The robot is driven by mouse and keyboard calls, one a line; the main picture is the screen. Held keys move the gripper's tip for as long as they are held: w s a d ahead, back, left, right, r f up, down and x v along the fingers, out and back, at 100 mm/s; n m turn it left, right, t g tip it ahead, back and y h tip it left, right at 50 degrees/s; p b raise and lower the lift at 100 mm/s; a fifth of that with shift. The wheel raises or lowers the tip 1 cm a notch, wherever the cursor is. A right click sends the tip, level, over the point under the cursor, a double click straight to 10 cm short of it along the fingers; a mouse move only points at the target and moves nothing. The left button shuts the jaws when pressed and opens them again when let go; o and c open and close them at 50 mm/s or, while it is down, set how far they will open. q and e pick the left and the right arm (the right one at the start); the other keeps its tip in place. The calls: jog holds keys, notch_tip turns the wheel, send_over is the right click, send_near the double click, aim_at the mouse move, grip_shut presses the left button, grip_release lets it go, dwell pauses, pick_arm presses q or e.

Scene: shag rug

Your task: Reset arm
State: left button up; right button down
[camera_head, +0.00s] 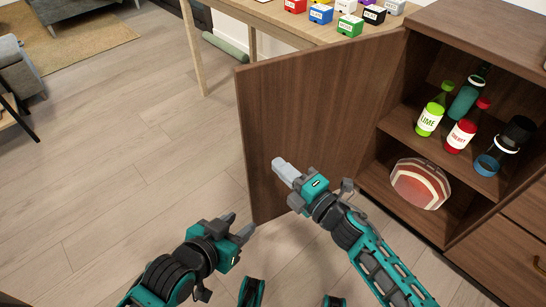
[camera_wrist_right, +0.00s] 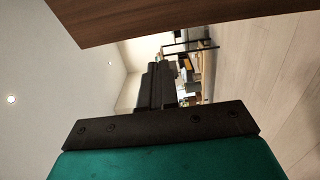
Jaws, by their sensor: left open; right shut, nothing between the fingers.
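My right gripper (camera_head: 281,166) is shut and empty. Its pale fingertips are in front of the lower part of the open brown cabinet door (camera_head: 310,105) in the head view; I cannot tell whether they touch it. My right arm comes in from the lower right, in front of the cabinet. My left gripper (camera_head: 242,224) is open and empty, lower and to the left, over the wood floor near the door's bottom corner. In the right wrist view a brown wooden panel (camera_wrist_right: 190,20) crosses the top, and my teal and black wrist fills the bottom.
The cabinet shelf holds a lime bottle (camera_head: 431,112), a red-label bottle (camera_head: 462,134) and other bottles. A striped round item (camera_head: 420,184) stands in the compartment below. A light wood table (camera_head: 270,18) with several coloured boxes is behind the door.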

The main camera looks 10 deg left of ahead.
jog(key=s+d+f+m+h+p, duration=0.1)
jog(key=s+d+m+h, duration=0.55)
jog(key=d+m, duration=0.55)
jog(key=s+d+f+m+h+p, duration=0.15)
jog(key=s+d+m+h, duration=0.45)
jog(key=d+m, duration=0.65)
pick_arm(q)
jog(key=s+a+r+y+p, duration=0.1)
jog(key=a+r+p, duration=0.2)
jog(key=r+p, duration=0.8)
jog(key=shift+a+r+p, duration=0.25)
jog(key=shift+r+p, duration=0.1)
jog(key=shift+p, duration=0.75)
pick_arm(e)
notch_tip(320, 180, up, 10)
jog(key=s+m, duration=0.1)
jog(key=shift+s+d+f+m, duration=0.2)
jog(key=shift+s+d+m, duration=0.15)
jog(key=shift+s, duration=0.05)
jog(key=shift+a, duration=0.1)
